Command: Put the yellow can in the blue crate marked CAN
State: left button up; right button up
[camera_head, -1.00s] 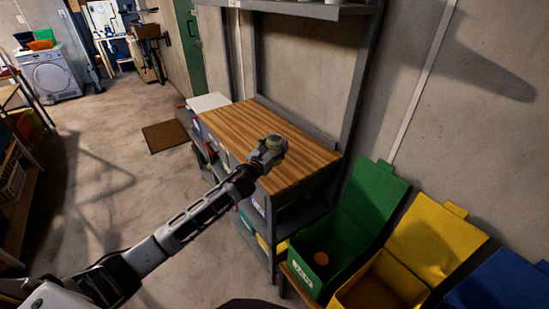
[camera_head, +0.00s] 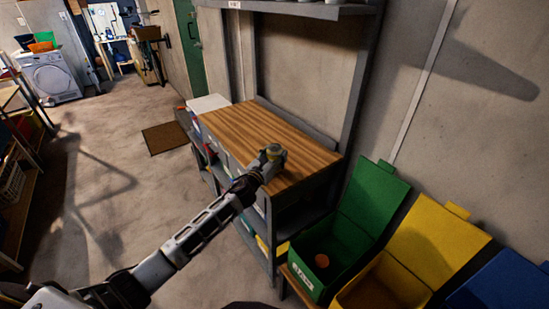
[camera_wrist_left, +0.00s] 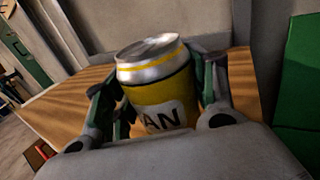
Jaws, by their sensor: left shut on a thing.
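The yellow can (camera_wrist_left: 160,90) has a silver top and a white label with "AN" readable. In the left wrist view it stands between the fingers of my left gripper (camera_wrist_left: 160,100), which is shut on it. In the head view my left gripper (camera_head: 270,155) is over the right part of the wooden worktop, and the can is a small yellowish patch between its fingers. I cannot tell whether the can touches the worktop. A blue crate (camera_head: 505,283) is partly in view at the bottom right corner; its marking is not visible. My right gripper is not in view.
A green crate (camera_head: 368,200) with a lid up and an orange thing (camera_head: 322,261) inside stands right of the wooden worktop (camera_head: 250,130). A yellow crate (camera_head: 438,240) stands between the green and blue ones. A shelf (camera_head: 290,9) hangs above the worktop.

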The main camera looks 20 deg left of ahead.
aim_at(270, 161)
pick_arm(q)
jog(key=shift+f, duration=0.1)
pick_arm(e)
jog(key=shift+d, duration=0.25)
pick_arm(q)
jog(key=shift+f, duration=0.15)
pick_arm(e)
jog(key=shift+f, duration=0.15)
pick_arm(q)
jog(key=o, duration=0.7)
jog(key=shift+r, duration=0.2)
